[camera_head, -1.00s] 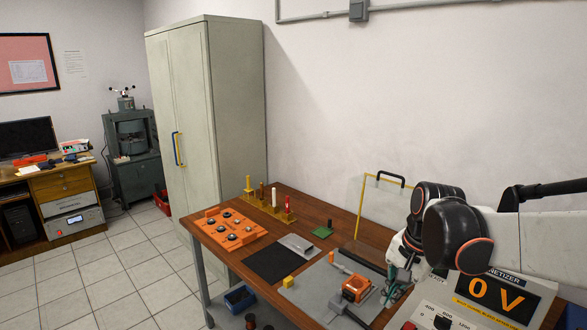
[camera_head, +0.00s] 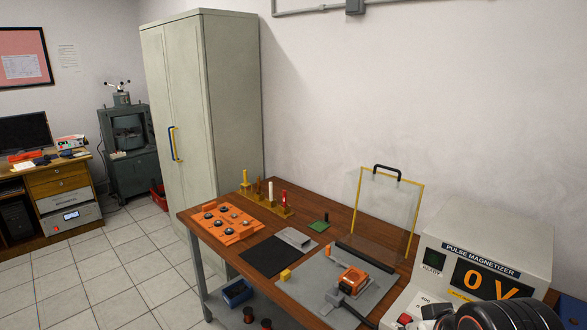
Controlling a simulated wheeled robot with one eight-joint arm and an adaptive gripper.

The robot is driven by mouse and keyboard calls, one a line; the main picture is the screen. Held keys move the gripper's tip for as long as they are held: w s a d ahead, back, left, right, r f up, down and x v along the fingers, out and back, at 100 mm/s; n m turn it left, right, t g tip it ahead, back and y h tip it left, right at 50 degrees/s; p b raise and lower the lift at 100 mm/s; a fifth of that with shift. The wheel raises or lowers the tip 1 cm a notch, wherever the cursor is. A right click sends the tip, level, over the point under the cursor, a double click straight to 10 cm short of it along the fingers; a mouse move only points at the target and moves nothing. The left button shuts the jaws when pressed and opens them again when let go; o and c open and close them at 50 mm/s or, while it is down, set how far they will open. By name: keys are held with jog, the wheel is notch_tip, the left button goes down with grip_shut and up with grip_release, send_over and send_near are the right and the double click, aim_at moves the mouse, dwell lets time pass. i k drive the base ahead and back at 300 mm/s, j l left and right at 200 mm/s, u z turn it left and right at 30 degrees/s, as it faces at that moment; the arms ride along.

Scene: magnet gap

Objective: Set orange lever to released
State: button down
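An orange clamp-like part (camera_head: 352,278), the only likely match for the orange lever, sits on a grey plate (camera_head: 309,284) on the wooden bench. A dark grey piece is at its front left. It is too small to tell which part is the lever or its setting. My gripper is not in view. Only a dark rounded part of my arm shows at the bottom right corner, in front of the magnetizer and apart from the orange part.
A clear yellow-framed shield (camera_head: 385,215) stands behind the grey plate. The pulse magnetizer (camera_head: 452,254), reading 0 V, is to its right. A yellow block (camera_head: 285,275), black mat (camera_head: 268,257) and orange tray (camera_head: 226,224) lie to the left.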

aim_at(339, 262)
jog(key=i+j, duration=0.75)
jog(key=i, duration=0.2)
